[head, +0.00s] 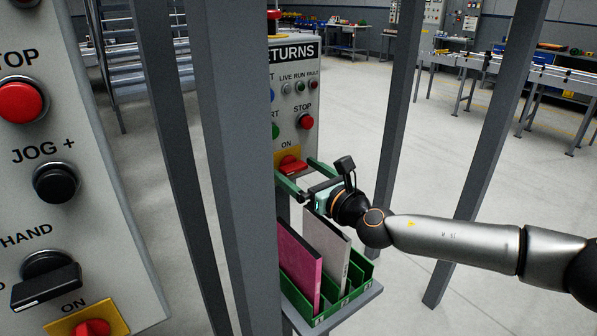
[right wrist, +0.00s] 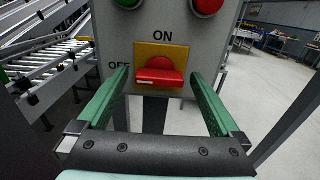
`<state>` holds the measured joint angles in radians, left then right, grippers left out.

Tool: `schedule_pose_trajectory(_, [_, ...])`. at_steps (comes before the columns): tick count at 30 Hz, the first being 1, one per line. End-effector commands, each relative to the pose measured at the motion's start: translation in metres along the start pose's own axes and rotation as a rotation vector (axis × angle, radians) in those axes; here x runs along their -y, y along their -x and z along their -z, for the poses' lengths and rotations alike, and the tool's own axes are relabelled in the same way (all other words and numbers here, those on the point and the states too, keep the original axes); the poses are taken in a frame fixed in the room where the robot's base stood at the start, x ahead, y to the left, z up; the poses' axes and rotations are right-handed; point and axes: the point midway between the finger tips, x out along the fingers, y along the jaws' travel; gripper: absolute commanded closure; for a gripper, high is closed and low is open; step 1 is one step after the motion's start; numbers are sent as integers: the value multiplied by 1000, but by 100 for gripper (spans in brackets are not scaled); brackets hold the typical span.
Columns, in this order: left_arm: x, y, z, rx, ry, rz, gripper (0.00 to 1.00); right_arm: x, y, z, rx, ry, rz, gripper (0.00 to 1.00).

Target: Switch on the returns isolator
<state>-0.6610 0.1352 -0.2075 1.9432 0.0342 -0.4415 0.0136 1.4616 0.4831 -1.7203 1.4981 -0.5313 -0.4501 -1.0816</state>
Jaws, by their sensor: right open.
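The RETURNS panel (head: 311,105) stands behind a grey post that hides its left part. Its isolator is a red rotary handle (right wrist: 160,77) on a yellow plate (right wrist: 148,49), low on the panel. ON is printed above it and OFF to its left. The handle lies level, toward the OFF side. The isolator also shows in the head view (head: 290,162). My right gripper (head: 294,167) is open, with one green finger on each side of the handle. In the right wrist view its fingers (right wrist: 162,88) appear apart from the handle. My left gripper is not in view.
A nearer panel (head: 75,130) fills the left, with its own red isolator (head: 92,328). Grey posts (head: 235,150) stand between. A green rack (head: 335,303) with a pink (head: 300,262) and a grey binder (head: 327,255) sits below my right gripper. Open floor lies to the right.

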Motion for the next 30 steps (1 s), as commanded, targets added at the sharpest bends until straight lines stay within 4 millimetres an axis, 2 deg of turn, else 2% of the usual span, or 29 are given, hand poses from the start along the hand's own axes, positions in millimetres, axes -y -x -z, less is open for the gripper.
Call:
schedule_pose_trajectory(9, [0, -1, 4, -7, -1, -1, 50, 0, -2, 0, 0, 0, 0, 0])
schedule_pose_trajectory(10, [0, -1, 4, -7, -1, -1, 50, 0, -2, 0, 0, 0, 0, 2])
schedule_pose_trajectory(30, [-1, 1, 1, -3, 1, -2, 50, 0, -2, 0, 0, 0, 1, 78])
